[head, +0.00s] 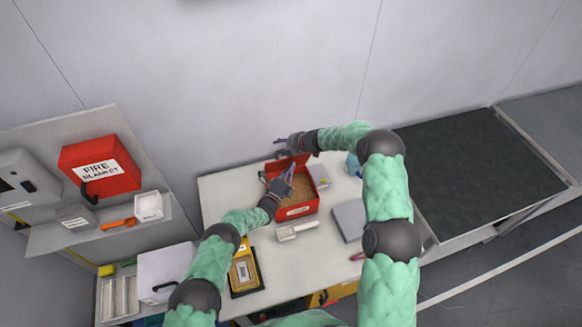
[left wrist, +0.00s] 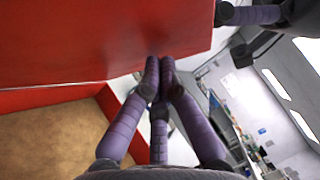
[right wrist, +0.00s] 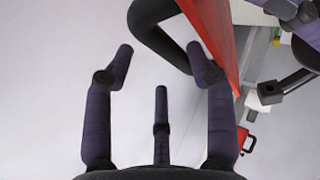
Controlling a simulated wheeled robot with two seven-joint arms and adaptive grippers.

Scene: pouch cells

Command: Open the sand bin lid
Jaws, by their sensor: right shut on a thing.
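The red sand bin (head: 312,200) stands on the white table with brown sand (left wrist: 50,140) showing inside. Its red lid (left wrist: 100,40) is raised, standing up at the back of the bin. My left gripper (head: 284,182) is over the bin; in the left wrist view its fingertips (left wrist: 158,62) are together, empty, close under the lid. My right gripper (head: 284,147) is behind the lid's top edge. In the right wrist view its fingers (right wrist: 160,65) are around the black lid handle (right wrist: 165,25), with the red lid (right wrist: 212,30) at the right. Exact finger contact is hard to see.
A red fire blanket box (head: 100,165) hangs on the left. The wall is close behind.

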